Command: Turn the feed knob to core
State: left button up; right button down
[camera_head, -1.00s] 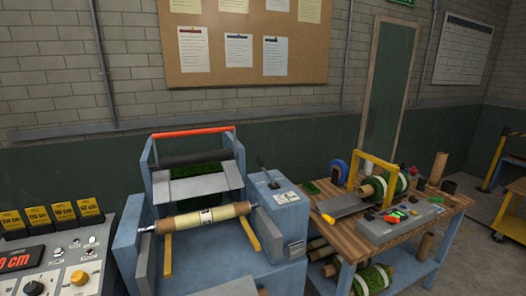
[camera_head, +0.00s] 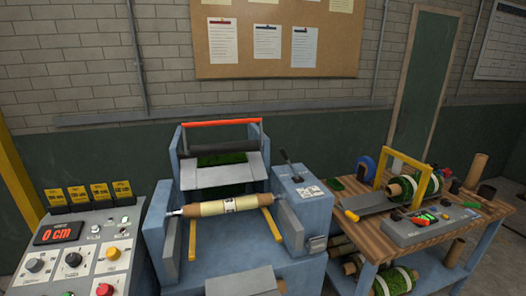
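The control panel (camera_head: 85,245) is at the lower left. It has a red digital display (camera_head: 58,233) reading 0 cm. Below the display is a row of knobs: a black-topped knob (camera_head: 35,265), a dark knob (camera_head: 73,259) and an orange-yellow knob (camera_head: 113,253). Their labels are too small to read, so I cannot tell which is the feed knob or where it points. A red button (camera_head: 104,290) sits at the picture's bottom edge. Neither of my grippers is in view.
A blue machine (camera_head: 160,232) with a roll (camera_head: 232,206) across it stands in the middle, with a lever (camera_head: 290,165) on its right side. Yellow-and-black blocks (camera_head: 90,193) stand behind the panel. A wooden workbench (camera_head: 380,240) with turf rolls is at the right.

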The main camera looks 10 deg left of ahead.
aim_at(112, 253)
jog(key=u, duration=0.95)
